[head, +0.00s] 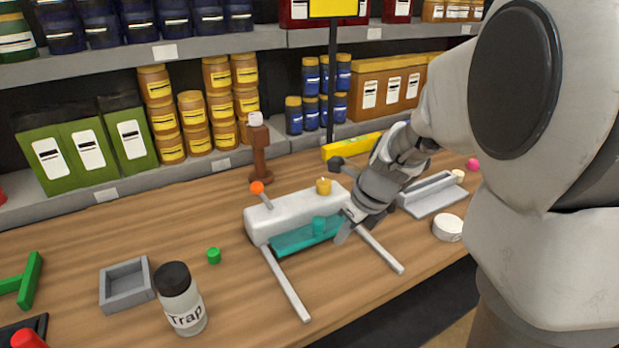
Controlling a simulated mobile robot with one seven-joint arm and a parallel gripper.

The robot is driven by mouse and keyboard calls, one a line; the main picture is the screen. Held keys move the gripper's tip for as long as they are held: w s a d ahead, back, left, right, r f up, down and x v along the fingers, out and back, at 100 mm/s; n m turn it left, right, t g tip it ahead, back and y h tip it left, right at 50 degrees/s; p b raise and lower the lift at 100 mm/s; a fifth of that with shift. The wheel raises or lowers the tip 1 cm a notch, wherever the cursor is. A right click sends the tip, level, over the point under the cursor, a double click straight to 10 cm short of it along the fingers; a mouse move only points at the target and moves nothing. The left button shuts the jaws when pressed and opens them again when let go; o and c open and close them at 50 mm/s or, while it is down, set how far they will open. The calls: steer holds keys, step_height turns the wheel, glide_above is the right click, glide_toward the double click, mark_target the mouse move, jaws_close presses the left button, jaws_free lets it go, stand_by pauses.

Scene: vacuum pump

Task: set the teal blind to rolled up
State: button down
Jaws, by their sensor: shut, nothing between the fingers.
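The teal blind (296,238) hangs a short way out from a white roller housing (294,213) on the table. Two pale rails (286,284) run forward from the housing, and the blind's front edge lies near their back ends. A small teal tab (319,226) stands on the blind. An orange-tipped lever (259,190) is at the housing's left end, and a yellow knob (323,186) is on its top. My gripper (350,232) is shut and empty at the right end of the housing, beside the blind's right edge. Whether it touches the blind cannot be told.
A white disc (448,228) and a grey holder (433,196) are at the right. Shelves with containers line the back.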

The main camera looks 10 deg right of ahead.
mark_target(320, 217)
steer(key=shift+w+a+r, duration=0.1)
steer(key=shift+w+a, duration=0.35)
steer(key=shift+w, duration=0.25)
steer(key=shift+w+a+r, duration=0.1)
steer(key=shift+w+a, duration=0.35)
steer(key=shift+w, duration=0.2)
steer(key=shift+w+r, duration=0.1)
steer(key=shift+w, duration=0.2)
steer(key=w+p, duration=0.1)
steer(key=w+a+p, duration=0.1)
steer(key=w, duration=0.1)
steer(key=shift+w+a, duration=0.2)
steer(key=shift+w, duration=0.25)
steer(key=shift+d, duration=0.1)
